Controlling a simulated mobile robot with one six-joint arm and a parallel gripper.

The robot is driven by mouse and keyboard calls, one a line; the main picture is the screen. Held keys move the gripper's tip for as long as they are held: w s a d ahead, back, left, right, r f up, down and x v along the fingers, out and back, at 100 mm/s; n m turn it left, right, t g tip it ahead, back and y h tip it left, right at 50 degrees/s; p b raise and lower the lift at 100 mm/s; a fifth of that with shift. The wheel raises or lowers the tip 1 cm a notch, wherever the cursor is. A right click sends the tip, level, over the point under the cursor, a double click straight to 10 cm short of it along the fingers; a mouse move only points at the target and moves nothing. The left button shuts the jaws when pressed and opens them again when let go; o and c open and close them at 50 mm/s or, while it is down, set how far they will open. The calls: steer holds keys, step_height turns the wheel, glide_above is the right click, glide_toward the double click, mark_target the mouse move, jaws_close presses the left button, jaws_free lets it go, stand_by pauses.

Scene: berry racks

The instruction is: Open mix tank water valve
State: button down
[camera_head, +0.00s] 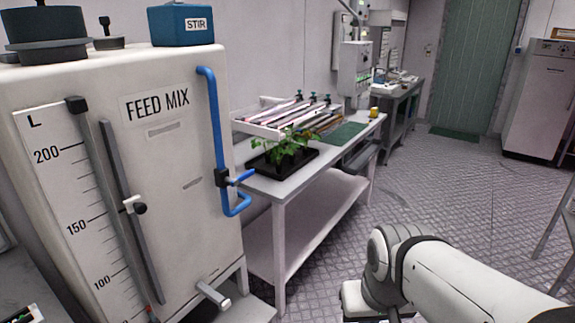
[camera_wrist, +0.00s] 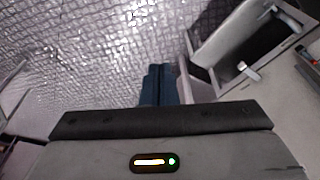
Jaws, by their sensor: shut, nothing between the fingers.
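The mix tank (camera_head: 170,150) is a large white box marked FEED MIX, at the left of the head view. A blue water pipe (camera_head: 212,120) runs down its right side. On the pipe sits a black valve body with a blue lever (camera_head: 241,177), which sticks out to the right, across the pipe. My gripper (camera_wrist: 158,72) shows in the wrist view with its two dark fingers shut together and empty, above the patterned floor. In the head view my arm is at the lower right, well apart from the valve; the fingertips are not clear there.
A white table (camera_head: 262,182) behind the tank holds a black tray (camera_head: 262,168) with a green plant, and a rack. A metal spout (camera_head: 213,294) juts from the tank's lower front. The floor (camera_head: 430,190) to the right is clear.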

steer(key=w+a+r+m+y+p, duration=0.1)
steer(key=w+a+m+y, duration=0.4)
steer(key=w, duration=0.5)
steer(key=w+a+r+m+y+p, duration=0.1)
steer(key=w+a+r+m+y, duration=0.15)
steer(key=w+a+m, duration=0.65)
steer(key=w+f+m+t+y, duration=0.1)
steer(key=w+m, duration=0.4)
steer(key=w, duration=0.5)
steer(key=w+f+m+t+y, duration=0.2)
steer(key=w+m+t, duration=0.3)
steer(key=w, duration=0.6)
steer(key=shift+w+a+m+y+p, duration=0.35)
steer(key=shift+m+y, duration=0.1)
steer(key=shift+m, duration=0.25)
steer(key=shift+f, duration=0.15)
